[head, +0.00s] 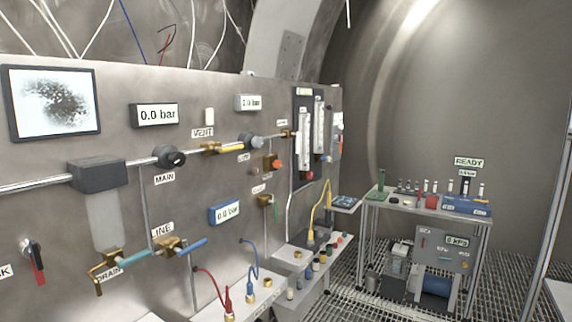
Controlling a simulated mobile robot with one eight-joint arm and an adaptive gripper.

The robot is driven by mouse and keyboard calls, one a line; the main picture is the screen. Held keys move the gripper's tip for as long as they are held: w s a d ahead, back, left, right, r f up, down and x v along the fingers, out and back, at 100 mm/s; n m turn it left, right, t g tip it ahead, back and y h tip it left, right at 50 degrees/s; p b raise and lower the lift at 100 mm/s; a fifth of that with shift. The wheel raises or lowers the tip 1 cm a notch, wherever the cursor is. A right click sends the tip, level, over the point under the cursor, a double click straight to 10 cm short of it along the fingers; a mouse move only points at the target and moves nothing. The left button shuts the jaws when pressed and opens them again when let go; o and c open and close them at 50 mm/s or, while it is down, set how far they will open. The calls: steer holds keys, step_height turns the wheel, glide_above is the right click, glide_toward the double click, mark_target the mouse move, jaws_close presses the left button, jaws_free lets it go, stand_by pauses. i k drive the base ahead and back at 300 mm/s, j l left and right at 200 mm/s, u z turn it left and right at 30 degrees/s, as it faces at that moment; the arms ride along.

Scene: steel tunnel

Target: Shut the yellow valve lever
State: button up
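The yellow valve lever (230,150) is on the steel panel, on a brass valve under the VENT label (203,132). It points right and lies roughly along the horizontal pipe. Its far end is close to a dark round fitting (249,141) with a pale knob. My gripper is not in view, so nothing shows touching the lever.
Nearby on the panel are the black MAIN knob (170,156), a blue lever (192,246), a teal lever (135,257) and a red lever (38,270). A shelf with cables (240,300) juts out below. A loaded table (425,212) stands at right over open grating.

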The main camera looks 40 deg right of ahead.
mark_target(229, 148)
steer(key=z, duration=0.65)
